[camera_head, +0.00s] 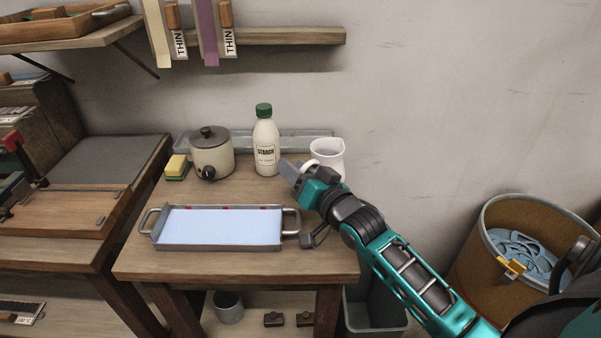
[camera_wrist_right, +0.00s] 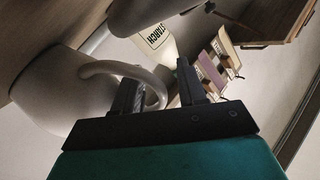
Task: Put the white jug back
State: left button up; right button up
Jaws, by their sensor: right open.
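The white jug (camera_head: 328,158) stands upright at the back right of the small wooden table, partly behind my right gripper. In the right wrist view the jug (camera_wrist_right: 60,95) fills the left side, with its curved handle (camera_wrist_right: 105,68) reaching toward my fingers. My right gripper (camera_head: 291,170) is open, just in front of the jug on its handle side. In the wrist view the gripper (camera_wrist_right: 157,88) has its fingers apart, and the handle passes by the left finger into the gap. I cannot tell whether they touch. My left gripper is out of view.
A starch bottle (camera_head: 266,145) stands left of the jug, with a lidded pot (camera_head: 211,152) and a sponge (camera_head: 177,167) further left. A metal tray (camera_head: 160,238) with a pale blue sheet lies in front. A bin (camera_head: 470,250) stands at right.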

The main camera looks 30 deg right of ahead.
jog(key=s, duration=0.7)
jog(key=s+p, duration=0.1)
jog(key=s, duration=0.2)
jog(key=shift+s+d+r, duration=0.15)
jog(key=shift+s+d, duration=0.15)
jog(key=shift+s, duration=0.7)
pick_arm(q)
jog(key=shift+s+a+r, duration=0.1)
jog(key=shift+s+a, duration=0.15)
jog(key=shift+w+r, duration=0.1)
pick_arm(e)
jog(key=shift+s, duration=0.1)
